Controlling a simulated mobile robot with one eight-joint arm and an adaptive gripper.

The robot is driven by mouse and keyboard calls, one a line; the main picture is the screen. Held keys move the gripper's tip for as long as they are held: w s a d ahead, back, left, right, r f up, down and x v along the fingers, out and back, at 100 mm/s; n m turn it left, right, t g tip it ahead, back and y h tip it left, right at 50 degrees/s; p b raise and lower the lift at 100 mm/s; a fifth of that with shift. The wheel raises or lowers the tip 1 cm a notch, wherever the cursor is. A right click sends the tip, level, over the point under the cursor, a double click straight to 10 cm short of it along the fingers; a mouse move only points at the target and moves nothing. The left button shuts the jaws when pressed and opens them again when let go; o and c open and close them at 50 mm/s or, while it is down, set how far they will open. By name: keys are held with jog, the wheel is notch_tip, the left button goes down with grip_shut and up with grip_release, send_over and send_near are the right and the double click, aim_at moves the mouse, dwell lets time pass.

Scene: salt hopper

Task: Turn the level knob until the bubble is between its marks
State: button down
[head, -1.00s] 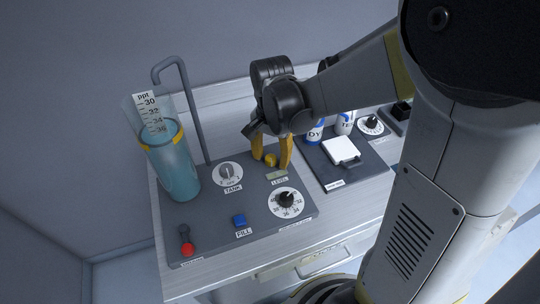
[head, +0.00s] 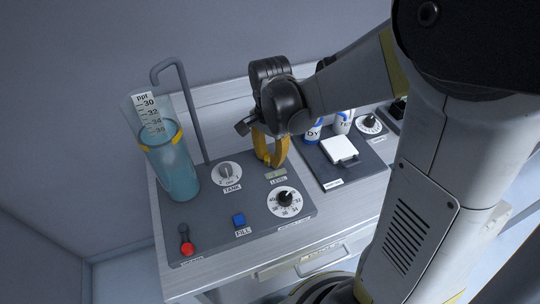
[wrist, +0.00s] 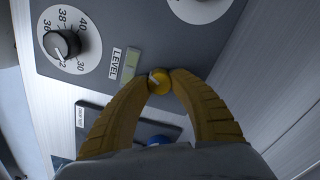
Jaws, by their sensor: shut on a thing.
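In the head view my gripper (head: 270,162) hides the knob. The level vial (wrist: 131,65) is a small greenish window beside the LEVEL label (wrist: 115,63). It also shows in the head view (head: 276,174). The bubble and its marks are too small to tell.
A numbered dial (head: 285,199), a TANK dial (head: 226,173), a blue FILL button (head: 239,220) and a red-ended lever (head: 187,246) share the panel. A tall water cylinder (head: 174,168) stands left. A white-lidded device (head: 339,151) and bottles stand right.

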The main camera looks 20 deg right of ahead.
aim_at(270, 157)
jog(key=c, duration=1.1)
grip_release()
jog(key=shift+r, duration=0.1)
notch_tip(270, 157, up, 12)
jog(key=s+n+t, duration=0.7)
jog(key=s+n, duration=0.3)
jog(key=n, duration=0.2)
